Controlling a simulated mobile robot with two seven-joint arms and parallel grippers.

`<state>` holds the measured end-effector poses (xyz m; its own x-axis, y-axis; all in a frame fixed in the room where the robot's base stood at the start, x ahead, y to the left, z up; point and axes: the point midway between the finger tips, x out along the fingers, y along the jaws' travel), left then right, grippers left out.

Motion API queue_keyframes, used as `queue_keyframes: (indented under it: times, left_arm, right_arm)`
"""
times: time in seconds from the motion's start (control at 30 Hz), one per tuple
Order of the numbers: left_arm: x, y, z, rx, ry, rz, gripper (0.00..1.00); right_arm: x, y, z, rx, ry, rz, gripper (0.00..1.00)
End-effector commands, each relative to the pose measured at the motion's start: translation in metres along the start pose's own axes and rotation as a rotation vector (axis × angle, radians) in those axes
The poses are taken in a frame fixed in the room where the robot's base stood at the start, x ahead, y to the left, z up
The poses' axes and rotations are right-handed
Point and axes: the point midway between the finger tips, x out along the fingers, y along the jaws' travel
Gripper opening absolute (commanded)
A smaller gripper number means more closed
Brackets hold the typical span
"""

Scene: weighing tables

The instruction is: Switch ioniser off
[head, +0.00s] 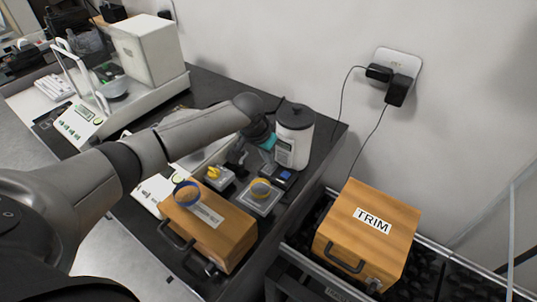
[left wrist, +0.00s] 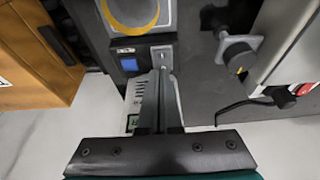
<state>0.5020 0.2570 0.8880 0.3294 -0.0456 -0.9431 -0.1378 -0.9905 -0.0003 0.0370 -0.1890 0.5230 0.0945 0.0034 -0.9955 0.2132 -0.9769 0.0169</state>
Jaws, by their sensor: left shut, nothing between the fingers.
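My left gripper (head: 268,142) is at the right end of the dark bench, beside a white cylinder (head: 296,126) with a dark lid and a small front panel. In the left wrist view its fingers (left wrist: 159,76) are shut and empty. Their tips are close to a small grey switch plate (left wrist: 162,54) beside a blue display (left wrist: 128,63). Whether they touch is unclear. The blue display also shows in the head view (head: 284,176). No ioniser lettering or switch position is readable. A pale striped panel (left wrist: 136,97) is partly hidden behind the fingers. My right gripper is out of view.
The TRIM box (head: 367,236) is right, across a gap. A cabled wall socket (head: 394,76) is behind.

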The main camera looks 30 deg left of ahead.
Motion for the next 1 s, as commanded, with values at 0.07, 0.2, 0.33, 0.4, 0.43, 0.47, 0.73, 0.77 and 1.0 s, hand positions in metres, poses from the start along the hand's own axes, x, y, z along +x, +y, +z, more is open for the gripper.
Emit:
queue_keyframes:
  times: [0.07,0.2,0.33,0.4,0.43,0.47,0.73,0.77,1.0]
  left_arm:
    - [-0.010,0.000,-0.003,-0.001,-0.002,0.000,0.00]
    - [-0.027,-0.002,-0.004,0.002,0.001,-0.001,0.00]
    - [-0.052,-0.002,-0.004,0.002,0.001,-0.001,0.00]
    - [-0.065,-0.002,-0.003,0.002,0.000,-0.002,0.00]
    - [-0.071,-0.002,-0.003,0.001,0.001,-0.002,0.00]
    - [-0.076,-0.002,-0.003,0.001,-0.001,-0.002,0.00]
    - [-0.107,-0.001,-0.003,0.000,-0.002,-0.001,0.00]
    - [-0.109,-0.001,-0.003,0.000,-0.002,-0.001,0.00]
    - [-0.111,-0.001,-0.002,-0.001,-0.002,-0.001,0.00]
  right_arm:
    - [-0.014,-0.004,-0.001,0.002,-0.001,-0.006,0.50]
    - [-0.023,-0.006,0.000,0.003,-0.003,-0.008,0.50]
    - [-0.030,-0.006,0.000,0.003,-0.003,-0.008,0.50]
    - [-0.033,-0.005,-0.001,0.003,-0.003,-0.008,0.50]
    - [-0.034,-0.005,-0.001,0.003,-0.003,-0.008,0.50]
    - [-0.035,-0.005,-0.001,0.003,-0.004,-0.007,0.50]
    - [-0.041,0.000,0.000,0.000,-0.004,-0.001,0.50]
    - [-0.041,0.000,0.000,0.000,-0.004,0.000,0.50]
    - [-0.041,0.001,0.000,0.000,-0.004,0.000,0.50]
